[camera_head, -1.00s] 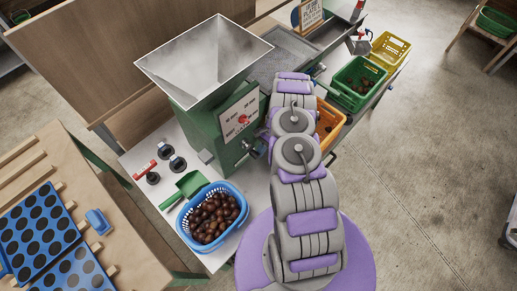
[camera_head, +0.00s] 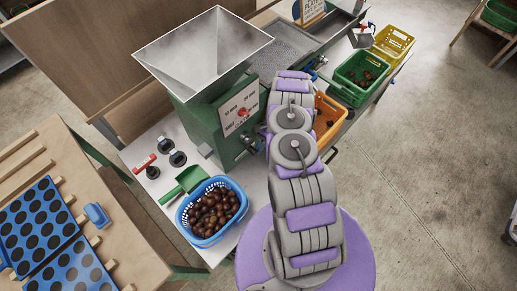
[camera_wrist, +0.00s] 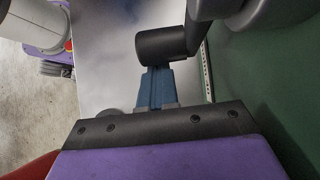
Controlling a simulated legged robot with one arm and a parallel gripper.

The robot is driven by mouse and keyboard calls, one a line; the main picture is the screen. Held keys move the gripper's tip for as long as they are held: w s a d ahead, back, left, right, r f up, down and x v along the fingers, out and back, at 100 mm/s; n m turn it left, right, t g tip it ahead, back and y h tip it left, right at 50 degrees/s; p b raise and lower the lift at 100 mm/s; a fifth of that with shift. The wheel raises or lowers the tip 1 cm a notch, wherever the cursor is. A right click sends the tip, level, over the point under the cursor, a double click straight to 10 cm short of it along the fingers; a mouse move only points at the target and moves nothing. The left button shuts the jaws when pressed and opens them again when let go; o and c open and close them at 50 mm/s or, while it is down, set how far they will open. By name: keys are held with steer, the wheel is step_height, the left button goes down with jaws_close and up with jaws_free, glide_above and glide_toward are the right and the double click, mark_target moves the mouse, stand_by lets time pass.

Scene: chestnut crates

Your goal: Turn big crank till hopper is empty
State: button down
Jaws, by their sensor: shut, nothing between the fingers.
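The hopper (camera_head: 203,52) is a pale metal funnel on top of the green machine (camera_head: 208,125). Its visible sloping inside walls are bare, and I see no chestnuts in it; its bottom throat is not clearly visible. In the wrist view a dark cylindrical handle (camera_wrist: 163,46) on a grey arm, apparently the big crank, stands beside the green wall. My gripper (camera_wrist: 156,72) has its blue fingers together, empty, with the tips at or just short of this handle; I cannot tell whether they touch. In the head view my arm hides the gripper and most of the crank.
A blue basket of chestnuts (camera_head: 186,222) with a green scoop (camera_head: 187,182) stands in front of the machine. Orange (camera_head: 333,107), green (camera_head: 350,91) and yellow (camera_head: 402,38) crates line the right side. A wooden table (camera_head: 95,200) with blue trays is at left. Open floor lies right.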

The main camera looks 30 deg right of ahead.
steer(key=shift+d+f, duration=0.1)
steer(key=shift+d, duration=0.1)
steer(key=shift+a, duration=0.1)
steer(key=shift+s+a, duration=0.1)
steer(key=shift+a, duration=0.2)
steer(key=shift+d, duration=0.25)
steer(key=shift+a, duration=0.15)
stand_by(0.4)
stand_by(0.8)
